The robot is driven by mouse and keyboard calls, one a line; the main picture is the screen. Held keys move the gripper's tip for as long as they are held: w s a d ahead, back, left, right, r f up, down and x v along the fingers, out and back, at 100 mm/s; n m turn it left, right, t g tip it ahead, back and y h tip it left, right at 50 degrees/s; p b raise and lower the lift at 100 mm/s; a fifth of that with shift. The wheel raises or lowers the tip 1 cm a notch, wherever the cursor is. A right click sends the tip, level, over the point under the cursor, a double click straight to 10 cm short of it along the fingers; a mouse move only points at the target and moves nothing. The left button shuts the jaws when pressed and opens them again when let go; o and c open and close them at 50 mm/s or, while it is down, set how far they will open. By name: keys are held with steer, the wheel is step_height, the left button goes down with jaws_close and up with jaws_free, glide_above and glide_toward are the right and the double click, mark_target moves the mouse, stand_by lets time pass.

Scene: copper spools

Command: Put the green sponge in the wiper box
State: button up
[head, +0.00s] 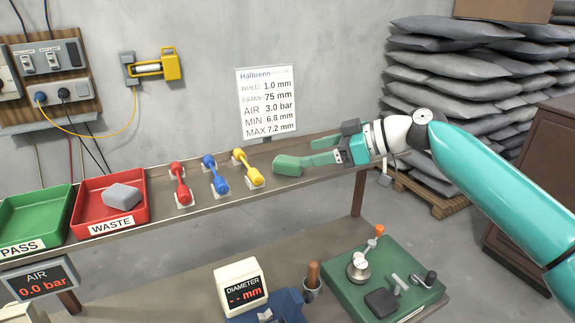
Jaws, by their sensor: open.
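I see nothing held between the fingers. A grey sponge-like block (121,196) lies in the red WASTE tray (88,215), far left of my gripper. A yellow unit (172,63) with a pale part across its middle is fixed to the wall at upper left. I cannot tell whether it is the wiper box.
Red (180,184), blue (215,174) and yellow (247,167) spools rest in white holders on the shelf. A green PASS tray (36,211) stands at far left. Grey sacks (450,75) stand behind.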

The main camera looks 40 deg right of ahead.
mark_target(291, 160)
steer(key=shift+x, duration=0.85)
steer(key=shift+w+a+f, duration=0.15)
steer(key=shift+w+a, duration=0.05)
steer(key=shift+a, duration=0.05)
steer(key=x, duration=0.5)
steer(key=shift+s+a+f, duration=0.15)
steer(key=shift+s, duration=0.1)
steer(key=c, duration=1.1)
steer(key=shift+r, duration=14.05)
